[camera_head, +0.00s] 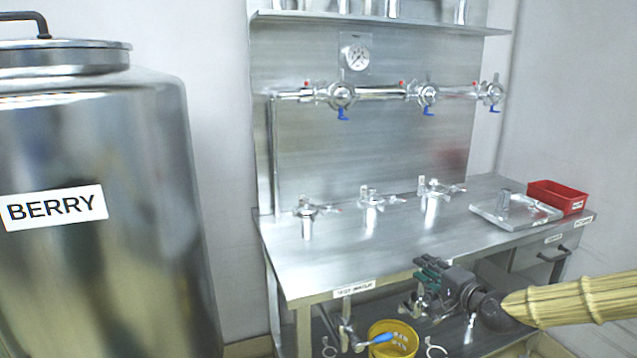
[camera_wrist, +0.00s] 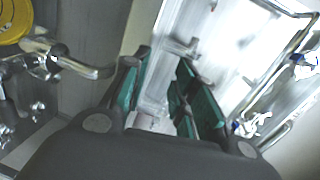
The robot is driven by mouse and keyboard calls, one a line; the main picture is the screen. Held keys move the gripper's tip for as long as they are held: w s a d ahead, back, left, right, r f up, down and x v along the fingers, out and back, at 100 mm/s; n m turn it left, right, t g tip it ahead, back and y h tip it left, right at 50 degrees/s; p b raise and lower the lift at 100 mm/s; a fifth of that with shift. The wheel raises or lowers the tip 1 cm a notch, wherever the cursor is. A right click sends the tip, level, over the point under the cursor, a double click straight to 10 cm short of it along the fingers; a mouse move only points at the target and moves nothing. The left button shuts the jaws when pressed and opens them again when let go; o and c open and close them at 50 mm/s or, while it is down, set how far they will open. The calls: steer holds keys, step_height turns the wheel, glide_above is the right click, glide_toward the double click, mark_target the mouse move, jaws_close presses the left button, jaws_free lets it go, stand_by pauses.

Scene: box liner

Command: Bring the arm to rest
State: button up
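My gripper (camera_head: 428,270) is at the front edge of the steel workbench (camera_head: 345,262) in the head view, pointing left, with my arm reaching in from the right. In the wrist view my gripper (camera_wrist: 163,88) shows two dark fingers with green pads standing apart. Nothing shows between the pads, so it is open and empty. I cannot tell how close the gripper is to the bench edge or to the metal fittings beside it.
A yellow bucket (camera_head: 392,340) and metal valves (camera_head: 348,328) are below the bench front. Small taps (camera_head: 372,203), a steel tray (camera_head: 515,212) and a red bin (camera_head: 557,196) stand on the bench. A large BERRY tank (camera_head: 120,140) fills the left.

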steer(key=s+a+f+n+g+h+p, duration=0.15)
steer(key=s+a+f+n+g, duration=0.35)
steer(key=s+f, duration=0.6)
steer(key=s+a+f+g+p, duration=0.25)
steer(key=s+a+f, duration=0.35)
steer(key=s+f, duration=0.5)
steer(key=s+d+f+n+g+h+p, duration=0.1)
steer(key=s+f+n+g, duration=0.1)
steer(key=s, duration=0.7)
steer(key=s+d+f+n+g+h+p, duration=0.1)
steer(key=s+f, duration=0.4)
steer(key=s, duration=0.5)
steer(key=s+d+f+n+g+h+p, duration=0.2)
steer(key=s+d+f+n+g+h, duration=0.1)
steer(key=s, duration=0.6)
steer(key=shift+s+d+f+n+g, duration=0.25)
steer(key=shift+n+g, duration=0.25)
steer(key=shift+g, duration=0.25)
